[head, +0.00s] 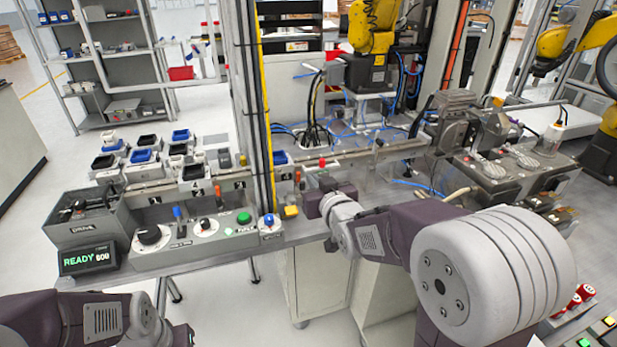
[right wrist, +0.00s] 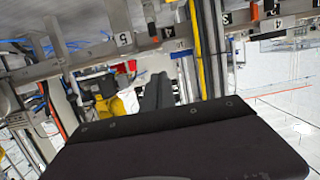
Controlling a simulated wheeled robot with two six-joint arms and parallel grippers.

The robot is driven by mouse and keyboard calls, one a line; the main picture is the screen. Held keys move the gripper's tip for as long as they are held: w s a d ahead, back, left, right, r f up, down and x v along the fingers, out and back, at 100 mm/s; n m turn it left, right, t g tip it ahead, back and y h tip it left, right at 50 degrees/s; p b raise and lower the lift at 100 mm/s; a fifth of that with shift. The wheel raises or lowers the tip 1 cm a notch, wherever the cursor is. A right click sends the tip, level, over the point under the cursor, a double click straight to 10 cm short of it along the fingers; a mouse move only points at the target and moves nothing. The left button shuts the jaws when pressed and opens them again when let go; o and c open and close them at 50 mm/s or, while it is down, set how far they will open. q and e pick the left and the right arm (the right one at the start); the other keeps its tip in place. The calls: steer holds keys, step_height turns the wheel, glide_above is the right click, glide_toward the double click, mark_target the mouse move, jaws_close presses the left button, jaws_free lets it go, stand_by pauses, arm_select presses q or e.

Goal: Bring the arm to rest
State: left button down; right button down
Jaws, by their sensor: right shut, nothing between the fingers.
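My right arm reaches in from the right in the head view. Its dark gripper (head: 318,200) is over the bench near the yellow button (head: 290,212), and whether it touches anything there is unclear. In the right wrist view the gripper's fingers (right wrist: 160,90) are together, with nothing seen between them. My left arm (head: 100,322) shows at the bottom left corner, low in front of the bench. Its fingers are not seen.
The grey bench (head: 200,255) carries a control panel with knobs and a green button (head: 244,217), a READY display (head: 90,258) and a dark bin (head: 92,220). A yellow-striped post (head: 264,100) stands left of my right gripper. Machinery (head: 500,160) fills the right.

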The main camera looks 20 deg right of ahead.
steer(key=shift+v, duration=0.85)
steer(key=shift+w, duration=0.1)
steer(key=s+f+g+p, duration=0.4)
steer(key=s+f+g, duration=0.2)
steer(key=s, duration=0.5)
steer(key=s+f+g+p, duration=0.4)
steer(key=s+f+g, duration=0.3)
steer(key=s, duration=0.4)
steer(key=shift+s+f+m+g, duration=0.2)
steer(key=shift+s+m+g, duration=0.15)
steer(key=shift+g, duration=0.25)
